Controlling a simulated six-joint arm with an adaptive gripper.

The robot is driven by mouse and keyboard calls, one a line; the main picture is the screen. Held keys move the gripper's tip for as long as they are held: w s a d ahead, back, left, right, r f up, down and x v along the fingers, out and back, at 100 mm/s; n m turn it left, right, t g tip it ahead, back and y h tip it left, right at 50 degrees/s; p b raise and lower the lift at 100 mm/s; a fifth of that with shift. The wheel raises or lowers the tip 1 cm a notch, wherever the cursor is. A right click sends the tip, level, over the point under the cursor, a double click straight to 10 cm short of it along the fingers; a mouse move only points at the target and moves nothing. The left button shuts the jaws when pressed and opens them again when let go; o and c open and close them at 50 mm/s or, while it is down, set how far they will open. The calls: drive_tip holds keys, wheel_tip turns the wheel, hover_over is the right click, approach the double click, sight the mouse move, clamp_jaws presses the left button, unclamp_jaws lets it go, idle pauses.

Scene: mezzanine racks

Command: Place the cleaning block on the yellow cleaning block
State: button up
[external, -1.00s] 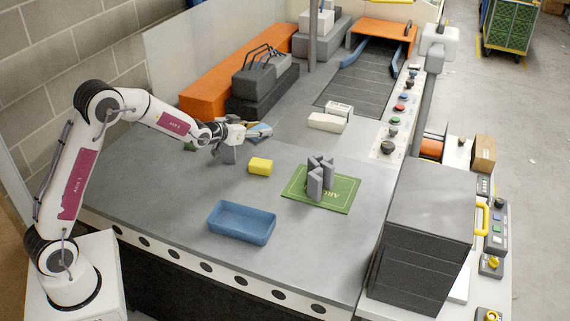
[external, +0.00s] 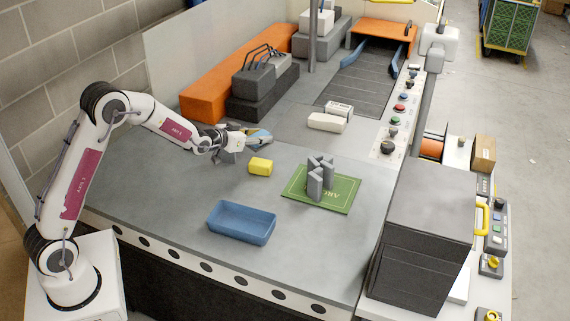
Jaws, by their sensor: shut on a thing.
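The yellow cleaning block (external: 260,166) lies flat on the grey table, left of the green mat. My gripper (external: 230,148) is to its left and a little farther back. It is shut on a small grey block (external: 228,157), which appears to be the cleaning block. The block looks tilted, and the fingers hide part of it. I cannot tell whether it touches the table. Nothing lies on top of the yellow block.
Behind my gripper lies a blue and grey item (external: 258,136), partly hidden. Grey upright pieces (external: 319,178) stand on the green mat (external: 341,193). A blue tray (external: 241,222) sits in front, and white blocks (external: 327,122) lie behind. The table's left front is clear.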

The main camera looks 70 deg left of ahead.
drive_tip(key=shift+f, duration=1.75)
drive_tip(key=shift+f, duration=1.85)
drive_tip(key=shift+f, duration=0.15)
drive_tip(key=o, duration=1.1)
drive_tip(key=shift+s+d+r, duration=0.15)
drive_tip(key=shift+s+r, duration=0.2)
drive_tip(key=shift+s, duration=0.05)
drive_tip(key=v, duration=1.1)
